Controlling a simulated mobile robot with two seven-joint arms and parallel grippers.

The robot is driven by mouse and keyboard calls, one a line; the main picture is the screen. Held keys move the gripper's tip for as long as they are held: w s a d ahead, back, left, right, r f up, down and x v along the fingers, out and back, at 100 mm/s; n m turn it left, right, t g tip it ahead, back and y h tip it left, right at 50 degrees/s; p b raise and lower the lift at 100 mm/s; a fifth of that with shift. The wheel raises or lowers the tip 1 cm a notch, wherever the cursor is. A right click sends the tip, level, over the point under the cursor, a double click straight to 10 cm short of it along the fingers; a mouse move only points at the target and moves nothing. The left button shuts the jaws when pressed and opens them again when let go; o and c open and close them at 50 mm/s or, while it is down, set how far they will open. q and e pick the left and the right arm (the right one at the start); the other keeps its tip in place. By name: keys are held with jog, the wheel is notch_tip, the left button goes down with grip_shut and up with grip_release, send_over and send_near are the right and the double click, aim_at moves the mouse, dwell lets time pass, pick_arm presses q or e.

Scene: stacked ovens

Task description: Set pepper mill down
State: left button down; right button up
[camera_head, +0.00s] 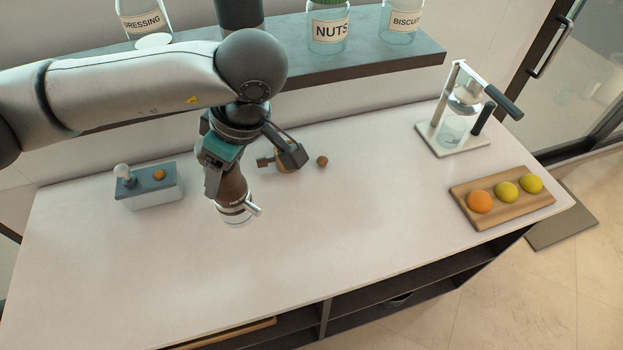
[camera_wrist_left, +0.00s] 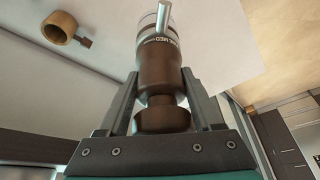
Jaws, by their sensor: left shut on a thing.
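The pepper mill (camera_head: 233,188) is dark brown wood with a shiny metal and clear lower end and a small metal lever. My left gripper (camera_head: 243,168) is shut on its wooden part and holds it tilted over the white counter (camera_head: 340,230). In the left wrist view, the mill (camera_wrist_left: 158,68) stands between the two fingers of my left gripper (camera_wrist_left: 162,88), its metal and clear end pointing away from the palm. I cannot tell whether that end touches the counter. My right gripper is not in view.
A wooden ring with a screw handle (camera_wrist_left: 60,28) and a walnut (camera_head: 322,160) lie behind the mill. A white box with a grey top (camera_head: 152,197) is on the left. A juice press (camera_head: 455,145) and a fruit board (camera_head: 510,210) are on the right. The counter's middle front is clear.

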aim_at(245, 204)
pick_arm(q)
notch_tip(245, 204, up, 6)
jog(key=s+d+n+g+p, duration=0.3)
jog(key=n+p, duration=0.4)
jog(key=n, duration=0.2)
notch_tip(245, 204, down, 20)
jog(key=shift+b, duration=0.4)
jog(key=shift+w+a, duration=0.1)
jog(key=shift+c, duration=0.3)
grip_release()
jog(key=shift+f, duration=0.1)
jog(key=b+v, duration=0.1)
jog(key=v, duration=1.1)
jog(key=shift+b, duration=0.3)
